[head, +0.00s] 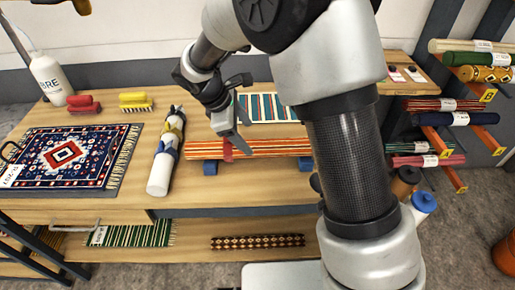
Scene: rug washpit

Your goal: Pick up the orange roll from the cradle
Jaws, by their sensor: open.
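The orange roll (270,147), striped in orange, red and pale tones, lies level across the cradle on the wooden bench. Blue blocks of the cradle (210,168) show beneath it near both ends. A red piece (228,150) shows at the roll's front, left of its middle. My gripper (240,136) is open, with its fingers pointing down at the roll, left of its middle. I cannot tell whether the fingers touch the roll. My arm hides part of the bench to the right of the roll.
A fringed blue-red rug (65,155) lies further left, with brushes (135,101) and a white bottle (50,78) behind. A striped mat (268,107) lies behind. Rolls fill a rack (450,143) at right.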

